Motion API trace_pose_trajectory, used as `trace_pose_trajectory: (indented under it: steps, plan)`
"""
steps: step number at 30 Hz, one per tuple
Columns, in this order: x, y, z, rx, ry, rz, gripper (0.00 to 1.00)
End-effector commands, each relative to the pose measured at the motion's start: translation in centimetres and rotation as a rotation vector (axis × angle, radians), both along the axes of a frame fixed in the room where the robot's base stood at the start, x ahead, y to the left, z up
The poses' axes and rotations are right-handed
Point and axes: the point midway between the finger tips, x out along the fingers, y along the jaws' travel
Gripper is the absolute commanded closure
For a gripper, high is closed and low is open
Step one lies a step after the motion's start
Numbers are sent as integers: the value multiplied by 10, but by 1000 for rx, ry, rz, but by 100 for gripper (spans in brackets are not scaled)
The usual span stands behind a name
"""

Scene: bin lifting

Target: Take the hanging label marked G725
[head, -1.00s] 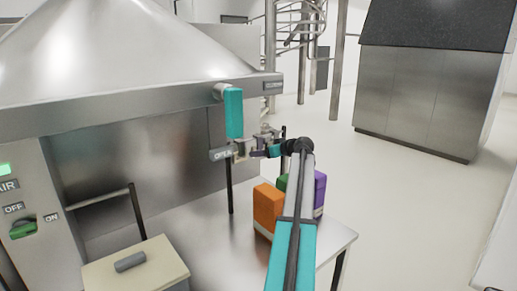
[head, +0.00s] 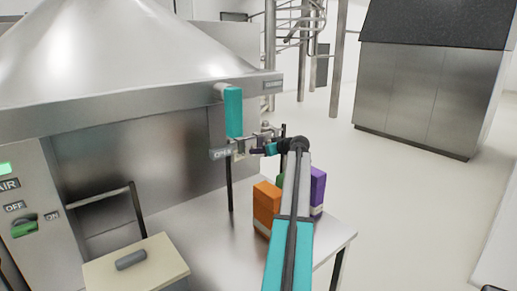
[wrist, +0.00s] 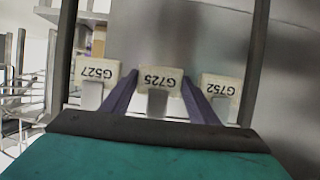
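Three pale labels hang in a row in the wrist view, their print upside down. The label marked G725 (wrist: 160,78) is in the middle, G527 (wrist: 98,72) on its left and G752 (wrist: 221,87) on its right. My gripper (wrist: 160,73) is open, with one purple finger on each side of G725. Gaps seem to show between the fingers and G725, but I cannot tell how deep the fingers reach.
Orange (head: 266,207) and purple (head: 318,190) boxes stand on the steel table (head: 215,240) below my arm. A lidded bin (head: 150,268) is front left. Open floor lies right.

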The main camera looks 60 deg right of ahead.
Motion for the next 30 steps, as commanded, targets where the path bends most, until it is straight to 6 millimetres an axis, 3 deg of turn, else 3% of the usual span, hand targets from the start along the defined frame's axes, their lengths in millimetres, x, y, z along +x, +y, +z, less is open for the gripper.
trace_pose_trajectory:
  steps: [13,20,30]
  plan:
    - [0,0,2,0,-1,0,64]
    - [0,0,14,-2,-2,0,64]
    - [-52,19,12,-1,-1,-3,64]
